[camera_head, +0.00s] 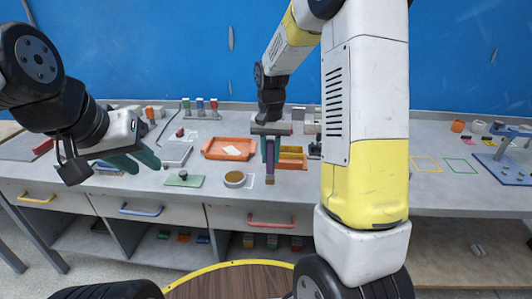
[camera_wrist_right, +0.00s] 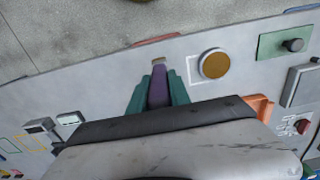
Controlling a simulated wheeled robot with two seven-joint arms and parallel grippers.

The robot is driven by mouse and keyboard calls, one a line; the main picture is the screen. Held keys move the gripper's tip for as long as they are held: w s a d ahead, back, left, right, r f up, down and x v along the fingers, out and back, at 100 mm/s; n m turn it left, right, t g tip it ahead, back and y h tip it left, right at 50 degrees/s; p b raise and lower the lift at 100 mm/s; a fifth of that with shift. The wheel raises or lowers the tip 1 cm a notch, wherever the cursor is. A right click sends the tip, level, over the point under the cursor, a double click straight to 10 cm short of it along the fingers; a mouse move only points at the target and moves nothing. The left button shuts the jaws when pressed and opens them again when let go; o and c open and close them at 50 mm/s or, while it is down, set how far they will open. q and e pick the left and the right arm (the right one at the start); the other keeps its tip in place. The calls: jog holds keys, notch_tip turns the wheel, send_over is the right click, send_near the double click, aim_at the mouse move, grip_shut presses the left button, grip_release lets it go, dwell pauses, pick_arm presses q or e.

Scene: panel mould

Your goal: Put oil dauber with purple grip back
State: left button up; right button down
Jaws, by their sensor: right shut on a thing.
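The oil dauber with the purple grip (camera_head: 270,160) is held in my right gripper (camera_head: 270,150), pointing down over the front of the bench, with a pale tip at its lower end. In the right wrist view its purple grip (camera_wrist_right: 158,88) sits between the green fingers (camera_wrist_right: 158,98), which are shut on it. A round pot with brown contents (camera_head: 234,178) stands on the bench just left of the dauber; it also shows in the wrist view (camera_wrist_right: 214,64). My left gripper (camera_head: 139,162) is above the bench at the left, its green fingers spread and empty.
An orange tray with a white paper (camera_head: 212,153) lies behind the pot, and a yellow-orange bin (camera_head: 292,164) stands behind the dauber. A green plate with a knob (camera_head: 195,182) is left of the pot. Bare bench with coloured outlines (camera_head: 440,178) is at the right.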

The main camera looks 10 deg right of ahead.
jog(key=shift+w+d+f, duration=0.35)
jog(key=shift+w+f, duration=0.05)
jog(key=shift+f, duration=0.25)
jog(key=shift+w+d+f, duration=0.3)
jog(key=shift+w+f, duration=0.15)
jog(key=shift+f, duration=0.15)
jog(key=shift+w+d+f, duration=0.35)
jog(key=shift+w+f, duration=0.05)
jog(key=shift+f, duration=0.25)
jog(key=shift+f, duration=0.15)
jog(key=c, duration=1.2)
grip_release()
